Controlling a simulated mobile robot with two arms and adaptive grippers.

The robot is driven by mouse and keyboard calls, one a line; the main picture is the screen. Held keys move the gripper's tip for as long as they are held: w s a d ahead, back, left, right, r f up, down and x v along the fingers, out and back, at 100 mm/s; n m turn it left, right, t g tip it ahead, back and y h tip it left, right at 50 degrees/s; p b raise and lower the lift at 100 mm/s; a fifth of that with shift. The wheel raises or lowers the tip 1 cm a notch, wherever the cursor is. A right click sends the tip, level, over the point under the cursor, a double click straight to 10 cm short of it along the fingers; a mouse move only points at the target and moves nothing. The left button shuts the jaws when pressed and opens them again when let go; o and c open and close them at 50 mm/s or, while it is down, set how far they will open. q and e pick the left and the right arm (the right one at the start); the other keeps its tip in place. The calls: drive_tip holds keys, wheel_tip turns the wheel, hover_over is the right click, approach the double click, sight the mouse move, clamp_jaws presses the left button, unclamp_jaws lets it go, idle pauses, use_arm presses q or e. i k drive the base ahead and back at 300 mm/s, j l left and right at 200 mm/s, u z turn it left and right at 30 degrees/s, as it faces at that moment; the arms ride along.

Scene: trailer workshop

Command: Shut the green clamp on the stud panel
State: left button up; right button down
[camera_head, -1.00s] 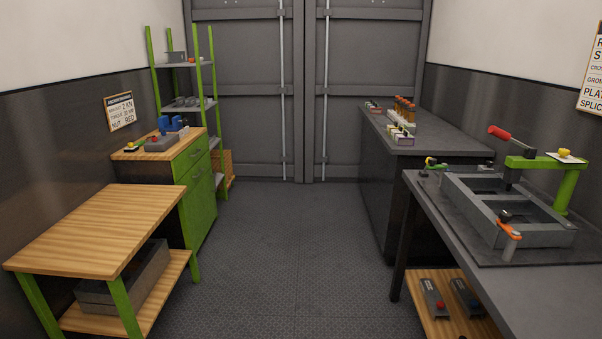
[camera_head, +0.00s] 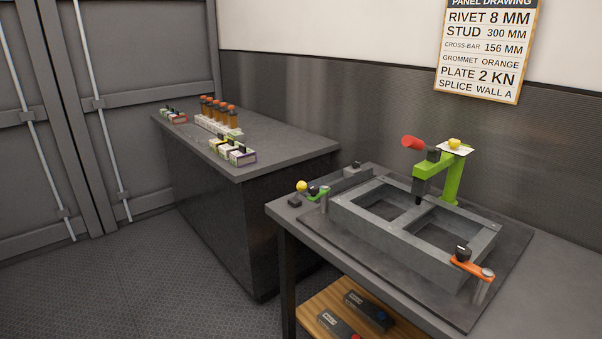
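The stud panel (camera_head: 385,238), a grey rectangular frame with a cross-bar and two openings, lies on a dark mat on the right-hand bench. A small green clamp (camera_head: 319,192) stands on a post at the panel's left corner. Its green arm appears to point left, away from the panel, and a yellow ball (camera_head: 302,186) shows beside it. An orange clamp (camera_head: 470,266) at the front right corner lies with its black end over the panel's edge. Neither of my grippers is in view.
A green press-like post (camera_head: 452,180) with a red handle stands behind the panel. A dark bench (camera_head: 265,155) at the back carries bottles (camera_head: 218,112) and small boxes. Below the near bench is a wooden shelf (camera_head: 318,304). Floor at left is clear.

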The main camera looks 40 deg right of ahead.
sight(315, 193)
drive_tip(key=i+j+z, duration=0.2)
drive_tip(key=i+z, duration=0.15)
drive_tip(key=i+j+z, duration=0.4)
drive_tip(key=i, duration=0.15)
